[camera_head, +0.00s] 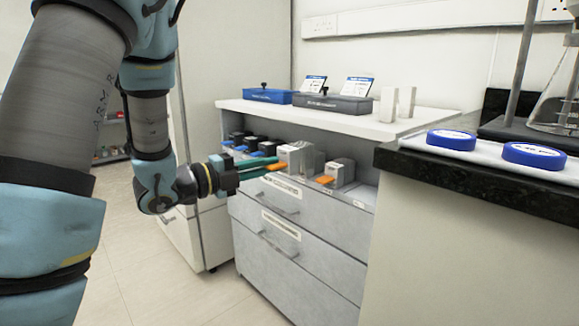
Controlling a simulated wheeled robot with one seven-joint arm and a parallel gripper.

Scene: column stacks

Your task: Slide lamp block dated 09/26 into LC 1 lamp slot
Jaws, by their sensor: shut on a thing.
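My gripper (266,167) reaches in from the left at the open shelf of the grey cabinet. Its teal fingers are shut on the orange tab (277,167) at the front of a pale grey block (290,155), which sits at or just above the shelf. Another grey block (341,171) with an orange tab (325,180) stands to its right. A further grey block (318,162) shows between and behind them. The date labels are too small to read, so I cannot tell which block is dated 09/26 or which place is the LC 1 lamp slot.
Several dark blocks with blue tabs (258,147) stand left on the shelf. A blue box (267,95), a dark grey box (333,103) and two upright white blocks (398,104) stand on the cabinet top. A black-edged counter (480,185) with blue discs (452,139) flanks the right.

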